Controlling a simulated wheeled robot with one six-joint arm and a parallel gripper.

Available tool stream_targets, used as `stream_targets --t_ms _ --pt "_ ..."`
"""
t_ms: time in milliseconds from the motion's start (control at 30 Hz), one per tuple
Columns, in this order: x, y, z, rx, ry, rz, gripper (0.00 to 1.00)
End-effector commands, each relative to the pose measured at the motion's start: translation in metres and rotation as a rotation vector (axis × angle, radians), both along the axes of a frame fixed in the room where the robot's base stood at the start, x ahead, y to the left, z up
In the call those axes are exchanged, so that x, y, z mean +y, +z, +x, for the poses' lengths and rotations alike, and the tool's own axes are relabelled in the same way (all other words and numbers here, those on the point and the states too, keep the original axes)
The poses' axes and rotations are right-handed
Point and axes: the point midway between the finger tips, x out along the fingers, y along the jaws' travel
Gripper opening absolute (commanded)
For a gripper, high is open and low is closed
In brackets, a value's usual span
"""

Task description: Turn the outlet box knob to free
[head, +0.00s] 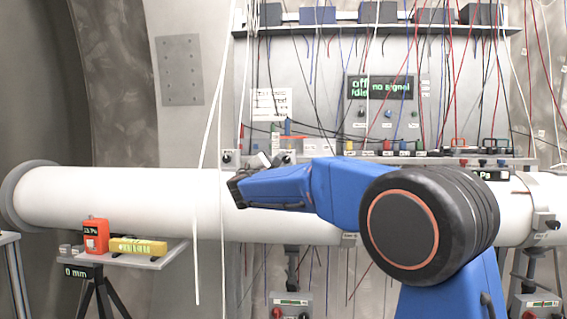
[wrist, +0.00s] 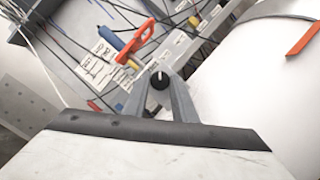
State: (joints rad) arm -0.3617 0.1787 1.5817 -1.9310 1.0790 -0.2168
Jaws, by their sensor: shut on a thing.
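In the wrist view a small round black knob (wrist: 160,79) with a white pointer line sits between the two grey fingers of my gripper (wrist: 159,92). The fingers close on it from both sides. The pointer runs roughly up and down in that picture. The box that carries the knob is mostly hidden behind the fingers, and no legible free mark shows near it. In the head view my blue arm reaches left over the white pipe (head: 130,195), and its end is at the bench edge, where the fingers are too small to make out clearly.
An orange-red handle (wrist: 135,42) stands close beyond the fingers, with cables around it. A small shelf (head: 150,262) holds a red device (head: 95,235) and a yellow level (head: 138,247). Loose wires hang in front.

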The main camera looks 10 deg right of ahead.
Motion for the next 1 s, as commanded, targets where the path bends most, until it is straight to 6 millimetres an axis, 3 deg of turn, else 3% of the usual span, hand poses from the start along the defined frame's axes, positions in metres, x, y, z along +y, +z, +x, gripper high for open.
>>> stream_targets --t_ms 600,1000 --pt "-0.0041 -0.0049 -0.0011 0.176 0.001 -0.528 0.02" --pt "-0.0052 -0.0059 -0.0011 0.237 0.001 -0.717 0.02"
